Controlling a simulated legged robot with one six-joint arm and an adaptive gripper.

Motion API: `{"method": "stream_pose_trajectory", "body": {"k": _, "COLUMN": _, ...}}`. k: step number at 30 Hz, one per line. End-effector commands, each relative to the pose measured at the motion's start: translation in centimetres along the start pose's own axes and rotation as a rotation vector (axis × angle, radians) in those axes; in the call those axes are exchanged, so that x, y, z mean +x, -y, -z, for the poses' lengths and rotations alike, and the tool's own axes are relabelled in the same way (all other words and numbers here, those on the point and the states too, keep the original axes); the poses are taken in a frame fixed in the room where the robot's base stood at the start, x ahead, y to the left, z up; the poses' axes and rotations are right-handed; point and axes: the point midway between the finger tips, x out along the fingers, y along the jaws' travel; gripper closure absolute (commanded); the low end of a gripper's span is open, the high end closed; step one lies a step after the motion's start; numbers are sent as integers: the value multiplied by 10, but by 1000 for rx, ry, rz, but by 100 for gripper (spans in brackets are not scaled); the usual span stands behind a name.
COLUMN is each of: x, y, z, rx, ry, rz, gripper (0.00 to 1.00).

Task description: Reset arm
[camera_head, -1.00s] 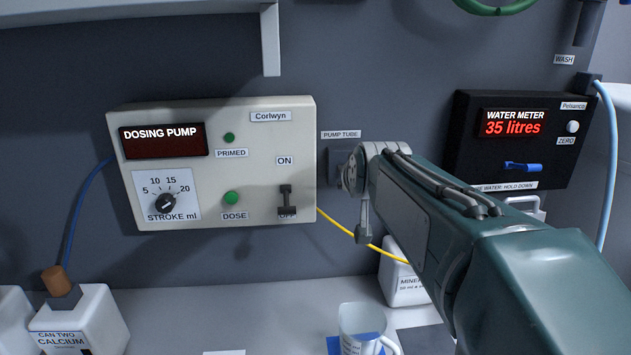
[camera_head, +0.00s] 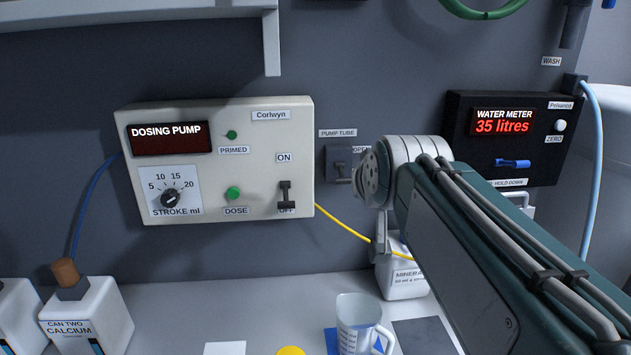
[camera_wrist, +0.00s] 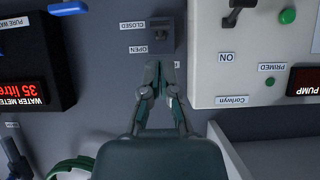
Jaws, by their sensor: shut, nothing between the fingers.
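My arm (camera_head: 480,240) reaches in from the lower right in the head view, its wrist joint in front of the wall by the pump tube valve (camera_head: 340,164). My gripper is hidden there. In the wrist view, which is upside down, my gripper (camera_wrist: 158,68) is shut and empty. Its fingertips point at the small valve switch plate (camera_wrist: 161,36) between the OPEN and CLOSED labels. I cannot tell whether they touch it.
The water meter (camera_head: 510,150) on the right reads 35 litres. A jug (camera_head: 352,312), the calcium can (camera_head: 90,318) and the mineral can (camera_head: 402,275) stand on the bench below.

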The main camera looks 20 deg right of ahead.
Motion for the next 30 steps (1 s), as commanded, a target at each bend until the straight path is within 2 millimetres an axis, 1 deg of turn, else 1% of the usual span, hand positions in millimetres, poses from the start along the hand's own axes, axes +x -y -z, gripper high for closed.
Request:
{"method": "stream_pose_trajectory", "body": {"k": 1, "x": -5, "y": 0, "z": -1, "rx": 0, "ry": -1, "rz": 0, "gripper": 100}}
{"method": "stream_pose_trajectory", "body": {"k": 5, "x": -12, "y": 0, "z": -2, "rx": 0, "ry": 0, "rz": 0, "gripper": 100}}
{"method": "stream_pose_trajectory", "body": {"k": 20, "x": -12, "y": 0, "z": -3, "rx": 0, "ry": 1, "rz": 0, "gripper": 100}}
{"method": "stream_pose_trajectory", "body": {"k": 22, "x": -12, "y": 4, "z": -10, "rx": -5, "ry": 17, "rz": 8, "gripper": 100}}
{"method": "stream_pose_trajectory", "body": {"k": 23, "x": -13, "y": 7, "z": -17, "rx": -9, "ry": 31, "rz": 16, "gripper": 100}}
{"method": "stream_pose_trajectory", "body": {"k": 26, "x": -17, "y": 25, "z": -58, "rx": -38, "ry": 121, "rz": 59, "gripper": 100}}
{"method": "stream_pose_trajectory", "body": {"k": 27, "x": -20, "y": 34, "z": -81, "rx": -55, "ry": 171, "rz": 80, "gripper": 100}}
{"method": "stream_pose_trajectory", "body": {"k": 29, "x": -25, "y": 45, "z": -118, "rx": -84, "ry": 250, "rz": 111, "gripper": 100}}
{"method": "stream_pose_trajectory", "body": {"k": 30, "x": -29, "y": 52, "z": -142, "rx": -105, "ry": 301, "rz": 130, "gripper": 100}}
